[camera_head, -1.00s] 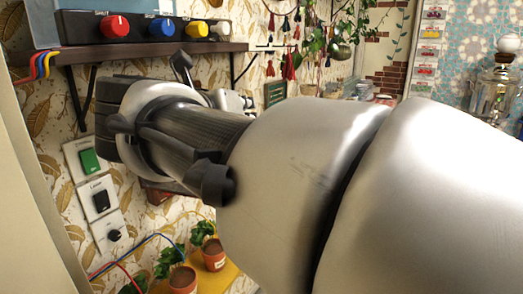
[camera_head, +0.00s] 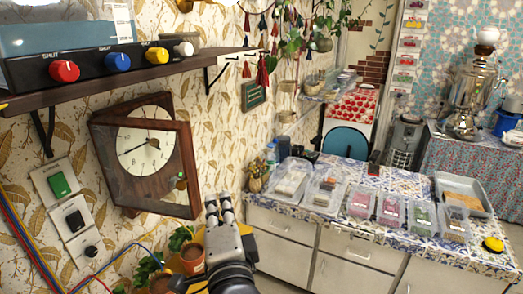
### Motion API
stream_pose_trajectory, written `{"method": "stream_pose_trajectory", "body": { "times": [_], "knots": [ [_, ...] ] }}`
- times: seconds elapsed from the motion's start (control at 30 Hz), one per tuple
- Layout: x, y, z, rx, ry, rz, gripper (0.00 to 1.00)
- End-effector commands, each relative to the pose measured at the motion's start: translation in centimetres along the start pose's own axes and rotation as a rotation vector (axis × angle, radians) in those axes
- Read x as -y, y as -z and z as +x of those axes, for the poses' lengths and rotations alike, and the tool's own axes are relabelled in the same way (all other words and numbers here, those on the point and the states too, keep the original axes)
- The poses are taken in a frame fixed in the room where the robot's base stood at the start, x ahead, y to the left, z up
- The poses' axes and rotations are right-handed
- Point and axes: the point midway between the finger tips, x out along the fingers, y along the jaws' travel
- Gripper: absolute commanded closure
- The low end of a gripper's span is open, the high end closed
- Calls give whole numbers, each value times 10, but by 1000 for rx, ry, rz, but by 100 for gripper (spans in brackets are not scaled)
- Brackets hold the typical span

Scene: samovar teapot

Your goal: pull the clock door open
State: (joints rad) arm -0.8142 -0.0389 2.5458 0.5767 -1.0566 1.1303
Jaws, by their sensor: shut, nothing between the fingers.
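The wooden wall clock (camera_head: 163,104) hangs on the left wall, with a white dial (camera_head: 145,152) and black hands. Its glazed wooden door (camera_head: 150,123) stands partly open. The door's left edge meets the case, and its right edge stands out from the wall. The dial shows through the glass and above the door's top rail. A brass pendulum (camera_head: 181,184) shows at the lower right. My gripper (camera_head: 219,204) is shut and empty, with its fingers together and pointing up. It is just right of the door's lower right corner, apart from it in the picture.
A shelf (camera_head: 130,82) carrying a knobbed control box (camera_head: 95,60) juts out above the clock. Wall switches (camera_head: 62,186) are to its left. Potted plants (camera_head: 190,256) stand below. A tiled counter (camera_head: 390,240) with several plastic boxes is to the right.

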Motion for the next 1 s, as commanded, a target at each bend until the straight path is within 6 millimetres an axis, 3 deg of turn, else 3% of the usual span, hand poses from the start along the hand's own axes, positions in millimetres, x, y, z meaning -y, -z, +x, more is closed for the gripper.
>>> {"method": "stream_pose_trajectory", "body": {
  "times": [0.2, 0.57, 0.73, 1.0],
  "knots": [
    [4, 1, 15, 3, -6, 1, 100],
    [0, -2, 92, 3, 1, 5, 100],
    [1, -29, 79, 8, 1, 5, 100],
    [1, -38, 75, 3, 1, 6, 100]
  ]
}}
